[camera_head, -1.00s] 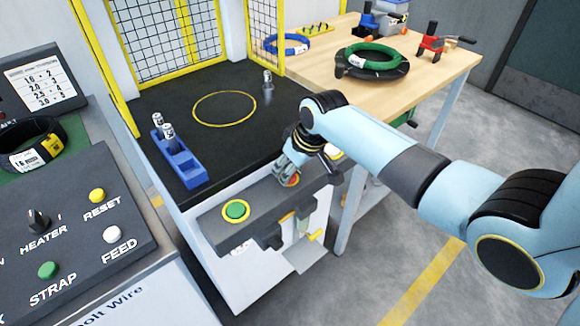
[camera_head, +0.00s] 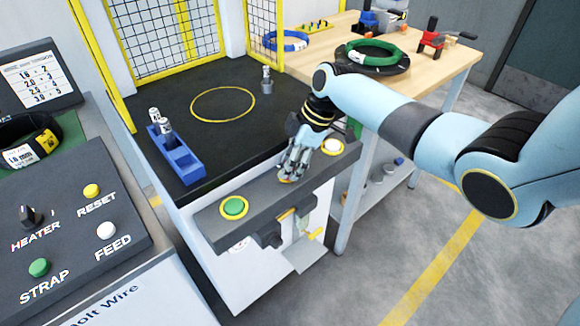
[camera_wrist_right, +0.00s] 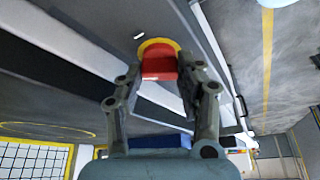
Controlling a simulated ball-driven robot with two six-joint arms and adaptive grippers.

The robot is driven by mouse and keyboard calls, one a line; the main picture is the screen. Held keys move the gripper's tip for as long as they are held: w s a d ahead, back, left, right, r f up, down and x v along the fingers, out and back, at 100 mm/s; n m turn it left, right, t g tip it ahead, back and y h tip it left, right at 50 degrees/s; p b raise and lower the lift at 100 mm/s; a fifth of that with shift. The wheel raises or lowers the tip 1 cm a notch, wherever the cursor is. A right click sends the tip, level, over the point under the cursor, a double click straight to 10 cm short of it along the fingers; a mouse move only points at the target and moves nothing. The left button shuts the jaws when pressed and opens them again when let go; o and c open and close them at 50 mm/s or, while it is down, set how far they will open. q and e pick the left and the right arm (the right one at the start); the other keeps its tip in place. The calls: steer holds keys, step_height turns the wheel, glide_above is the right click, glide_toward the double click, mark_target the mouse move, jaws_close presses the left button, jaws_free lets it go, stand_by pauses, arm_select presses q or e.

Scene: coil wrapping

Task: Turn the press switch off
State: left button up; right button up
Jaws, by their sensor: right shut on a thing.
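My right gripper (camera_head: 288,179) reaches down onto the grey control panel (camera_head: 262,206) on the front of the press station. It sits between a green button (camera_head: 234,208) and a white button (camera_head: 333,146), both with yellow rings. In the right wrist view a red switch (camera_wrist_right: 159,66) in a yellow ring sits between the two fingers (camera_wrist_right: 162,76), and the fingers are shut on it. In the head view the gripper hides most of this switch. My left gripper is in neither view.
A blue holder (camera_head: 176,158) with metal pieces stands on the black station top (camera_head: 222,140). Yellow-framed mesh guards (camera_head: 170,35) rise behind it. A wooden table (camera_head: 440,65) with a green coil (camera_head: 372,54) is at right. Another panel with a strap button (camera_head: 39,267) is at left.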

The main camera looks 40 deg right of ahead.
steer(key=n+b, duration=0.1)
steer(key=n, duration=0.1)
steer(key=n+g+b, duration=0.1)
steer(key=n, duration=0.1)
steer(key=shift+w+f+g+y+b, duration=0.1)
steer(key=shift+w+g+y+b, duration=0.05)
steer(key=shift+g+y+b, duration=0.15)
steer(key=shift+n+g+b, duration=0.5)
steer(key=shift+n+b, duration=0.15)
steer(key=shift+n, duration=0.65)
steer(key=o, duration=1.1)
steer(key=shift+o, duration=0.3)
steer(key=shift+r, duration=0.2)
